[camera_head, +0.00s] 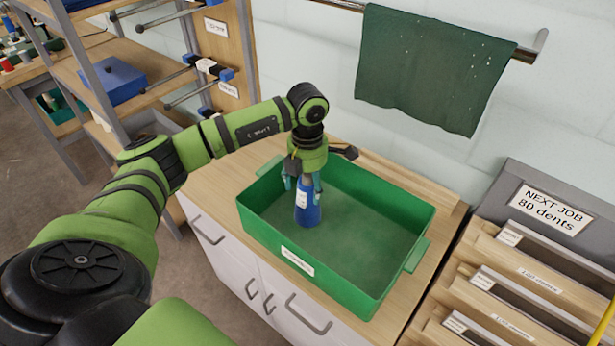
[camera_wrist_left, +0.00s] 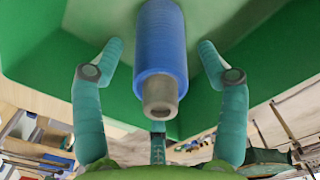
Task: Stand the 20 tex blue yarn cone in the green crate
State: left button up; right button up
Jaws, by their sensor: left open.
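The blue yarn cone (camera_head: 309,214) is inside the green crate (camera_head: 375,235), near its left end. It looks upright, with its base on the crate floor and a white label on its side. My left gripper (camera_head: 301,186) is above it, pointing down, with its fingers around the cone's upper part. In the left wrist view the cone (camera_wrist_left: 161,45) shows its grey core end toward me, between the spread teal fingers (camera_wrist_left: 160,62), with gaps on both sides. The label's text is too small to read. My right gripper is not in view.
The crate stands on a wooden-topped white cabinet (camera_head: 205,270), and the rest of its floor is empty. A green cloth (camera_head: 430,65) hangs on a wall rail behind. A slotted rack (camera_head: 525,275) stands at the right. A shelf (camera_head: 150,55) with rods stands at the left.

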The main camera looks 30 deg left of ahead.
pick_arm(q)
jog(key=shift+r+b, duration=2.1)
jog(key=shift+r, duration=4.05)
